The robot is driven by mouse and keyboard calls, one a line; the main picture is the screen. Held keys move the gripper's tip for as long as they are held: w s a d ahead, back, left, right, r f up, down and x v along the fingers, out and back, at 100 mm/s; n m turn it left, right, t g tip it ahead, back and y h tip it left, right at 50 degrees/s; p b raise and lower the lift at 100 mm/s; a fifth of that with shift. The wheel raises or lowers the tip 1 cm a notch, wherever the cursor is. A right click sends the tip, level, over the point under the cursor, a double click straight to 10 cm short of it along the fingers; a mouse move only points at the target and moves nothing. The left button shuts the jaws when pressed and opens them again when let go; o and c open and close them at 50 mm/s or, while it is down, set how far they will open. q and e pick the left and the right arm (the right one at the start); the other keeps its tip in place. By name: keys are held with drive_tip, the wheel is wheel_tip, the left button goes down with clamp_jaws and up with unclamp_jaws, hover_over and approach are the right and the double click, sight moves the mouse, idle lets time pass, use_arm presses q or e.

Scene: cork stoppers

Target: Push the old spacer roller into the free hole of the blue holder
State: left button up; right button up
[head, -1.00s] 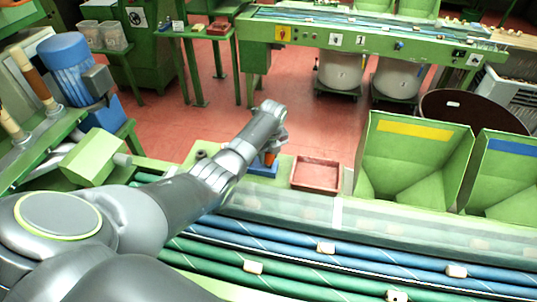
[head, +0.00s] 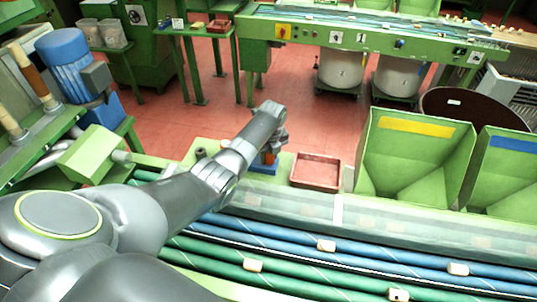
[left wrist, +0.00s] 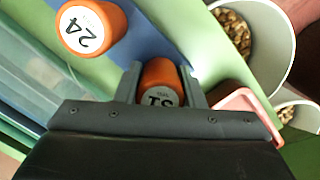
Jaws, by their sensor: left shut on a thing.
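My left gripper (left wrist: 160,88) is shut on an orange spacer roller (left wrist: 158,72) with a grey end bearing dark marks. A second orange roller (left wrist: 90,27), with a white end marked 24, stands to the left, apart from the fingers. The blue holder (left wrist: 143,38) shows as a band between and behind the two rollers. In the head view, the holder (head: 264,169) lies just below my left gripper (head: 272,150), with orange showing above it. The free hole is hidden, and I cannot tell how deep the held roller sits. My right gripper is out of view.
A reddish tray (head: 315,171) stands just right of the holder. Green bins (head: 415,160) stand farther right. Green and blue conveyor rollers with a few corks (head: 326,245) run in front. In the wrist view, a pale tub of corks (left wrist: 262,45) is at the upper right.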

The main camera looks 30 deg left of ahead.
use_arm(q)
drive_tip(key=shift+f, duration=0.25)
drive_tip(key=o, duration=1.1)
drive_tip(key=shift+r, duration=0.1)
drive_tip(key=shift+r, duration=0.55)
drive_tip(key=shift+s+d+r, duration=0.2)
drive_tip(key=shift+d+r, duration=0.1)
drive_tip(key=shift+r, duration=2.4)
drive_tip(key=shift+s+d+r, duration=0.2)
drive_tip(key=shift+d+r, duration=0.1)
drive_tip(key=shift+r, duration=2.4)
drive_tip(key=shift+s+d+r, duration=0.2)
drive_tip(key=shift+d+r, duration=0.1)
drive_tip(key=shift+r, duration=2.4)
